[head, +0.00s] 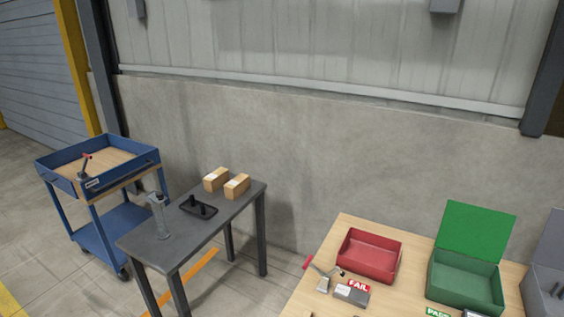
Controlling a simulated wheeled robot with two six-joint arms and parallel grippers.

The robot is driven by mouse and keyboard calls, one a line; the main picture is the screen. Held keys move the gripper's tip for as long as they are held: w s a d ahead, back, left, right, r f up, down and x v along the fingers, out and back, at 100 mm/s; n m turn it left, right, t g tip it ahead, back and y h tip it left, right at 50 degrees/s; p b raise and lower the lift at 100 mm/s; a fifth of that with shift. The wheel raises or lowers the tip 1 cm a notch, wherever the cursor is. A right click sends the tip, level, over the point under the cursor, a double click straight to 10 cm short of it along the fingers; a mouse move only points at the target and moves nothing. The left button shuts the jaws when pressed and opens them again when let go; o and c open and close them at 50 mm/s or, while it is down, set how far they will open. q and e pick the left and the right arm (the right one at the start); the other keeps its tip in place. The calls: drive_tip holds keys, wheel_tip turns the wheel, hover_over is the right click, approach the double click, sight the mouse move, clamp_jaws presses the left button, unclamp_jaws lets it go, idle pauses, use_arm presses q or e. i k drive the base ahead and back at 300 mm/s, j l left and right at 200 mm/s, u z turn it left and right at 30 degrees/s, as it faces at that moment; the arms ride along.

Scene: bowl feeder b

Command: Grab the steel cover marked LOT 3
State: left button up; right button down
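I cannot make out a steel cover marked LOT 3 in the head view, and no LOT 3 lettering is readable. Neither of my grippers is in view. A grey upright metal part (158,216) stands on the dark side table (150,246), with a black fixture (198,207) beside it. A small metal device with a red handle (322,280) sits at the left edge of the wooden table (343,228). The near part of that table is cut off by the bottom of the picture.
An open red bin (369,256), a FAIL sign (357,287), an open green box (467,278) and a grey box (547,282) stand on the wooden table. Two cardboard boxes (236,186) lie on the side table. A blue cart (99,217) stands left. Floor shows between the tables.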

sight(343, 293)
drive_tip(key=i+j, duration=0.1)
drive_tip(key=j, duration=0.15)
drive_tip(key=j+z, duration=0.1)
drive_tip(key=z, duration=0.25)
drive_tip(key=i+j+z, duration=0.1)
drive_tip(key=z, duration=0.25)
drive_tip(key=j+z, duration=0.2)
drive_tip(key=z, duration=0.15)
